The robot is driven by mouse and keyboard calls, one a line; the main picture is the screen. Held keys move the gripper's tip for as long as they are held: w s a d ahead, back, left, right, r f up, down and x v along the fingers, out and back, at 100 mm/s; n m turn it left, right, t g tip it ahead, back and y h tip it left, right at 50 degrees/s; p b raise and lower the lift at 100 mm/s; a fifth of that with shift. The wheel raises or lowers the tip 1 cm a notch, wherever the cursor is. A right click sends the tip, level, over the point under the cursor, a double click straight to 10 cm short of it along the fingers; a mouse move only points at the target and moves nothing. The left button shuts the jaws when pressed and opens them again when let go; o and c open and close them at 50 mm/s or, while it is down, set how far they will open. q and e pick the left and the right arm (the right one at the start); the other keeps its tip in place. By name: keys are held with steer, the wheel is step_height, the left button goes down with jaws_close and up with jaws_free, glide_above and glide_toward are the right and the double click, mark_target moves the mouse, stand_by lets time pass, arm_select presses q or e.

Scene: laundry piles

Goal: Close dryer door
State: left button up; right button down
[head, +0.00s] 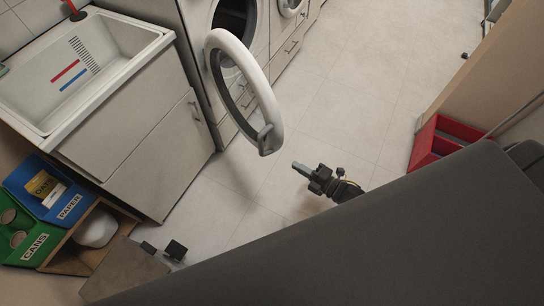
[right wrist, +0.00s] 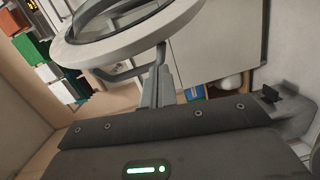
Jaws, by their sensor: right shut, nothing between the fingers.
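The dryer (head: 190,22) stands at the top centre of the head view, its round opening (head: 232,20) uncovered. Its door (head: 266,98), a thick white ring with dark glass and a grey latch or handle at the lower edge, stands wide open, swung out over the floor. My right gripper (head: 297,167) is shut and empty, below and right of the door's lower end. In the right wrist view, the shut fingers (right wrist: 156,80) point up beside the door rim (right wrist: 110,52). I cannot tell whether they touch it. My left gripper is not in view.
A second machine with a round door (head: 290,6) stands beyond the dryer. A sink cabinet (head: 150,140) is at the left, with blue (head: 45,190) and green (head: 22,235) bins below it. A red crate (head: 440,142) is at the right. The tiled floor between is clear.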

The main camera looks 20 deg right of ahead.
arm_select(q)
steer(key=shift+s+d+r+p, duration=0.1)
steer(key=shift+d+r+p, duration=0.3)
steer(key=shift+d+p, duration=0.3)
arm_select(e)
steer(key=w+a+r+n+y, duration=0.1)
steer(key=w+a+r, duration=0.1)
steer(key=w+a, duration=0.4)
steer(key=shift+w+a+r+n, duration=0.2)
steer(key=shift+w+a+n, duration=0.1)
steer(key=shift+w, duration=0.95)
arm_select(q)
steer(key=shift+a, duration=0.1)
arm_select(e)
steer(key=shift+d, duration=0.1)
